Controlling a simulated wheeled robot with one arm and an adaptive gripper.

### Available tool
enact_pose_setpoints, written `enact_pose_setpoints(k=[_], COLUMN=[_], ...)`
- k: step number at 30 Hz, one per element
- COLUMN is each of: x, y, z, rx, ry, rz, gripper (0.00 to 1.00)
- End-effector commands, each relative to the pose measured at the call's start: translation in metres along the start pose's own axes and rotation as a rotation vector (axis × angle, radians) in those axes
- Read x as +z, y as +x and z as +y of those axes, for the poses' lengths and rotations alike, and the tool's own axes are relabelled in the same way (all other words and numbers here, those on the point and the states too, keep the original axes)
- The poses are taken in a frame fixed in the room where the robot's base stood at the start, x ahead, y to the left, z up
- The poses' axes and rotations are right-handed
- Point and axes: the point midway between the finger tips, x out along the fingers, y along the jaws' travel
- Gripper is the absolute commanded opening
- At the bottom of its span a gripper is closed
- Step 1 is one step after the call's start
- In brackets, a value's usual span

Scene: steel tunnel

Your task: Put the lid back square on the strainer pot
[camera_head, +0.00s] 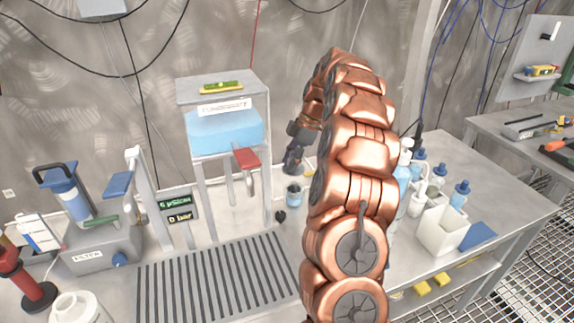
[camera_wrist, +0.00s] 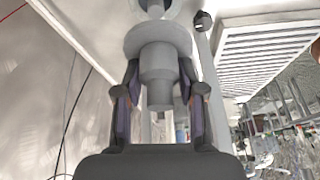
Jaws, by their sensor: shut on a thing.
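My gripper (camera_head: 294,158) hangs at the back of the bench, left of my arm. In the wrist view my gripper (camera_wrist: 158,80) is shut on the grey stepped knob of a lid, with one finger on each side. The round lid (camera_wrist: 140,38) sits just beyond the fingertips. In the head view the lid is a dark shape under the fingers, hard to make out. A small pot with blue contents (camera_head: 294,196), which looks like the strainer pot, stands on the bench below. A round rim (camera_wrist: 152,8) shows past the lid in the wrist view, mostly hidden by it.
A blue tank on a metal stand (camera_head: 226,130) with a red valve handle (camera_head: 245,158) stands close left of the gripper. A small black knob (camera_head: 280,216) lies beside the pot. A slatted drain (camera_head: 215,285) is in front. Bottles and a white bin (camera_head: 436,230) stand right.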

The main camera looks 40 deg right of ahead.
Motion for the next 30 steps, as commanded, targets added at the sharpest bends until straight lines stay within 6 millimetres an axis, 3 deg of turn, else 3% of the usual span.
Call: enact_pose_setpoints(k=[8,22,30], x=[0.006,0.016,0.017], y=[0.005,0.032,0.035], z=[-0.001,0.000,0.000], rx=[0.000,-0.001,0.001], ry=[0.006,0.006,0.004], rz=[0.001,0.001,0.000], gripper=[0.04,0.04,0.04])
